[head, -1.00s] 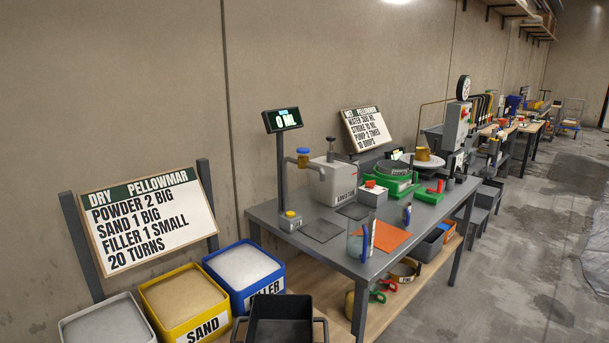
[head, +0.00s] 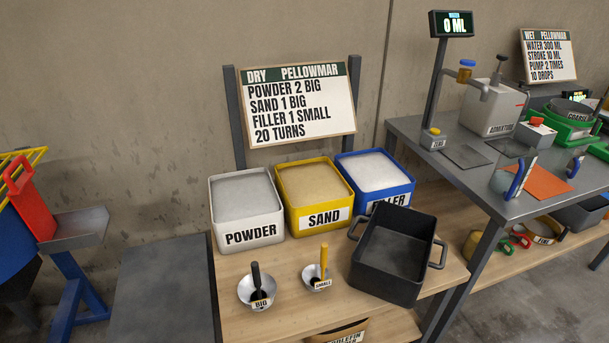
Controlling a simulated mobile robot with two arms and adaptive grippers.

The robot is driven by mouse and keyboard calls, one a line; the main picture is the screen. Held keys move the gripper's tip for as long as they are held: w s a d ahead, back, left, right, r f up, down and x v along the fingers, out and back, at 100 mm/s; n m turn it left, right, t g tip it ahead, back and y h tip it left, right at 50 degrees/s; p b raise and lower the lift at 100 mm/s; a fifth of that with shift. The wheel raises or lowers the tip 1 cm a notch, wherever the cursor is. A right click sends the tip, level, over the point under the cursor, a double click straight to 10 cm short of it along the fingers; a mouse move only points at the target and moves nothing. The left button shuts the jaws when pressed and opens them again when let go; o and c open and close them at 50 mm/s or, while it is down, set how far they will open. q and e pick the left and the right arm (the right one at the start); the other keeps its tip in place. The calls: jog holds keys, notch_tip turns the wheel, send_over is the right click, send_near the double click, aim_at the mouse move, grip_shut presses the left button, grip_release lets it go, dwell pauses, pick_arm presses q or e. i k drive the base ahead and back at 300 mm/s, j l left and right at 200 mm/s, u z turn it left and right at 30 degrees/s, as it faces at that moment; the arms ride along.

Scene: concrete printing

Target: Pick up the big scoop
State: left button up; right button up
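The big scoop (head: 257,291) lies on the wooden bench at the lower middle of the head view. It has a round metal bowl, a dark upright handle and a label reading BIG. The small scoop (head: 317,279), with a yellow handle and a label reading SMALL, lies to its right, apart from it. Neither of my grippers shows in the head view.
Bins of powder (head: 247,236), sand (head: 318,215) and filler (head: 374,186) stand behind the scoops. An empty black tub (head: 393,255) stands to their right. A grey metal table (head: 465,195) with equipment is further right. A grey surface (head: 163,290) is at left.

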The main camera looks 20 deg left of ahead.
aim_at(258, 289)
jog(key=u, duration=1.15)
